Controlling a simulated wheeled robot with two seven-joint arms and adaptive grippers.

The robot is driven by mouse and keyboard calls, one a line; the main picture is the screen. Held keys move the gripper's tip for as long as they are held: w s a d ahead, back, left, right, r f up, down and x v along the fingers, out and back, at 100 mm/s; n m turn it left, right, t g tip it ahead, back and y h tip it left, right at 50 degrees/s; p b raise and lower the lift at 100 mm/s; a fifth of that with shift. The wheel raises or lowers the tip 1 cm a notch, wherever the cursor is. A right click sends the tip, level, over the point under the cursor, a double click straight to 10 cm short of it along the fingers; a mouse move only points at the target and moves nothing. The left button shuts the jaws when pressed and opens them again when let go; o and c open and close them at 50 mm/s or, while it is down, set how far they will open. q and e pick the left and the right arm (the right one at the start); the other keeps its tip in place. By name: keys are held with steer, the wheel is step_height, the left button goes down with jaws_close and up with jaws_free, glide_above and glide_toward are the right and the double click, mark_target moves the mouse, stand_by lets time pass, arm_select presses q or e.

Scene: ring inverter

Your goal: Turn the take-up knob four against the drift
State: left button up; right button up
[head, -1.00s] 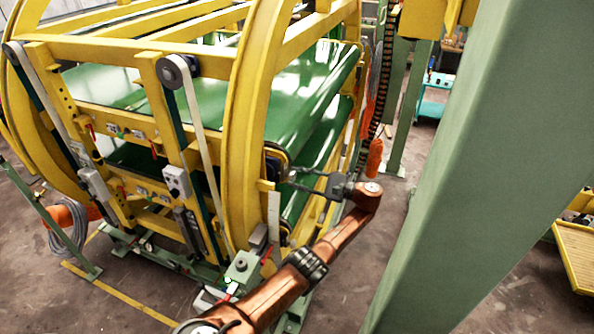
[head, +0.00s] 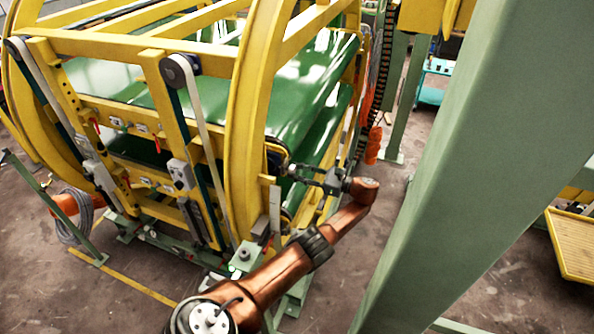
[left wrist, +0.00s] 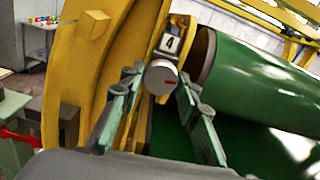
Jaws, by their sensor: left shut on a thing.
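In the head view, my left gripper (head: 293,171) reaches in from the right side of the yellow ring frame (head: 246,120). My right gripper is not in view.
Green belts (head: 200,85) run inside the ring frame, and a green roller end (left wrist: 215,65) lies close to the right of the knob. A thick green post (head: 460,170) stands right of my left arm. Bare floor (head: 490,290) lies beyond the post.

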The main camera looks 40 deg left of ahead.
arm_select(q)
steer(key=shift+f, duration=0.25)
steer(key=o, duration=1.2)
steer(key=shift+r, duration=0.15)
steer(key=shift+c, duration=0.2)
steer(key=shift+r, duration=0.15)
step_height(320, 180, up, 10)
